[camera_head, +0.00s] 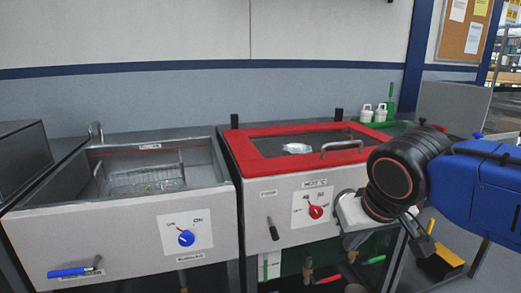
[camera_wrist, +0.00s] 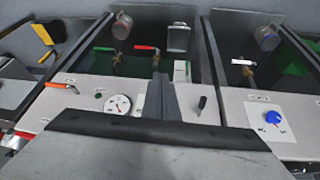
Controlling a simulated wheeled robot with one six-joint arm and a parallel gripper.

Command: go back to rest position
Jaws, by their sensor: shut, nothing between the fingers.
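My gripper (camera_wrist: 170,92) shows in the wrist view as a grey pair of fingers held together, shut and empty. In the head view my arm comes in from the right, and its end hangs in front of the right part of the red-lidded machine (camera_head: 259,146). The gripper's fingertips are hard to make out there. The wrist view looks at the machine fronts upside down, with a pale dial panel (camera_wrist: 116,104) left of the fingers. No object is held.
An open basin with a wire basket (camera_head: 146,179) and a blue knob (camera_head: 186,238) stands at left. A silvery piece (camera_head: 297,148) shows through the red lid's window. White bottles (camera_head: 380,113) stand behind. Valves with coloured handles (camera_head: 328,279) lie below. A yellow item (camera_head: 442,262) is at lower right.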

